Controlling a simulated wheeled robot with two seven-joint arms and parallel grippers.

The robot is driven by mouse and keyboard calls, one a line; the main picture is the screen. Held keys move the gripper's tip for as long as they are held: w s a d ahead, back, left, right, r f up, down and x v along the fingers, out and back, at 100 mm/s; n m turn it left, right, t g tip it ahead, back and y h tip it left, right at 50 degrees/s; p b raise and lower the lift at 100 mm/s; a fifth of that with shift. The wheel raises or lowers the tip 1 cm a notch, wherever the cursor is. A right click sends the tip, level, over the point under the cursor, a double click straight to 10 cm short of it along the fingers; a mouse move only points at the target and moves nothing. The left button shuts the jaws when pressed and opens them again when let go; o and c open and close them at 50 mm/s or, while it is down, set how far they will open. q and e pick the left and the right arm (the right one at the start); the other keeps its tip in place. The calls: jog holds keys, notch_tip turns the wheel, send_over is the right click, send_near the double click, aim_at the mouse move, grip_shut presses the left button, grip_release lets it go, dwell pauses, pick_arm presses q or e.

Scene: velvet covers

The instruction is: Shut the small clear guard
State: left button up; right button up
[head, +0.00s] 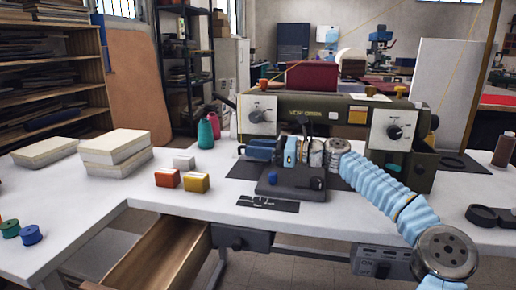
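The olive-grey sewing machine (312,116) stands on the white table, with dials on its front. My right arm comes in from the right in a light blue sleeve. My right gripper (262,150) is at the front of the machine, just above the dark plate (288,184) at its base. Its fingers point left and are small and dark here, so I cannot tell whether they are open or shut. I cannot make out the small clear guard; the gripper and wrist cover part of the machine's front. My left gripper is not in view.
White stacked blocks (115,147) stand on the left of the table. Orange, yellow and white small boxes (196,182) sit left of the machine, with teal and pink spools (206,134) behind. An open wooden drawer (160,255) juts out below. Black rings (482,214) lie at right.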

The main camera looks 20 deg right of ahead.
jog(key=shift+c, duration=0.2)
grip_shut()
jog(key=shift+s+a+f+n+b, duration=0.15)
jog(key=shift+f+n+b, duration=0.65)
jog(key=shift+n+b, duration=0.25)
jog(key=shift+f+n+b, duration=0.35)
jog(key=shift+n+b, duration=0.35)
jog(key=shift+n, duration=0.35)
jog(key=shift+o, duration=0.2)
grip_release()
jog(key=shift+r, duration=0.1)
